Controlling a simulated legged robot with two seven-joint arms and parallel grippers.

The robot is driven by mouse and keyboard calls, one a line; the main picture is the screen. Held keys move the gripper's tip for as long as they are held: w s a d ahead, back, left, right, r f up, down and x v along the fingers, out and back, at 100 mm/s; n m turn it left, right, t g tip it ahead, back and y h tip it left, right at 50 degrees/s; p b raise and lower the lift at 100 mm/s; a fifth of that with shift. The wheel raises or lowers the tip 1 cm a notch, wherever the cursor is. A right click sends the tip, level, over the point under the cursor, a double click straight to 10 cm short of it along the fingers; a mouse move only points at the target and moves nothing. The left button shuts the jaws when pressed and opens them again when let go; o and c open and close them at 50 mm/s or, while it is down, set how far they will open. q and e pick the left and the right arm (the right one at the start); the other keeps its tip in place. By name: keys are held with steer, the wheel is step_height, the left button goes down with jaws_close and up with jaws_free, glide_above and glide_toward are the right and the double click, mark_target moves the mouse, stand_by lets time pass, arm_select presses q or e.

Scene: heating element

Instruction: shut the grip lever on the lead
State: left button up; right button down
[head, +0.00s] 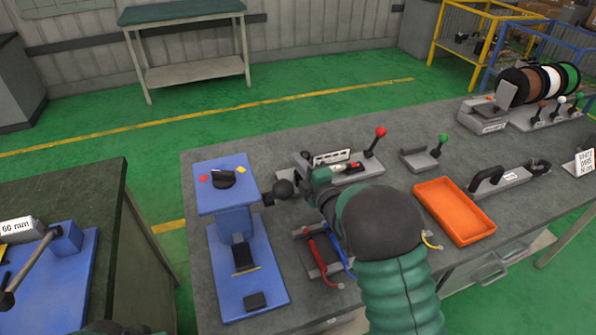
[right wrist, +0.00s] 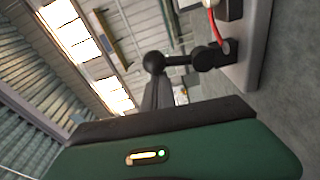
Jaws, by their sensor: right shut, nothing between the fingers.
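The grip lever with a black ball knob (head: 283,188) belongs to the grey fixture (head: 372,166) on the workbench. In the right wrist view the knob (right wrist: 153,62) sits on a short black rod that runs right to a pivot on the fixture. Part of the red lead (right wrist: 212,22) shows there above the pivot. My right gripper (head: 269,199) is shut and empty, its fingers close beside the knob. I cannot tell whether they touch it. My right arm hides part of the fixture.
A blue stand (head: 250,290) is just left of my right gripper. A red-knobbed lever (head: 376,140) rises from the fixture's far end. The bench's back left is clear.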

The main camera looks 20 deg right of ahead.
steer(key=d+m+b, duration=0.1)
steer(key=m, duration=0.1)
steer(key=d+m+b, duration=0.1)
steer(key=shift+w+d+f+m, duration=0.2)
steer(key=shift+d+f+m, duration=0.1)
steer(key=shift+f+m, duration=0.1)
steer(key=d+b, duration=0.1)
steer(key=b, duration=0.2)
steer(key=shift+s+d+f+t, duration=0.1)
steer(key=shift+d+f+t, duration=0.1)
steer(key=shift+d+t, duration=0.15)
steer(key=shift+d+f+b, duration=0.5)
steer(key=shift+d+b, duration=0.25)
steer(key=shift+b, duration=0.35)
steer(key=shift+d, duration=0.1)
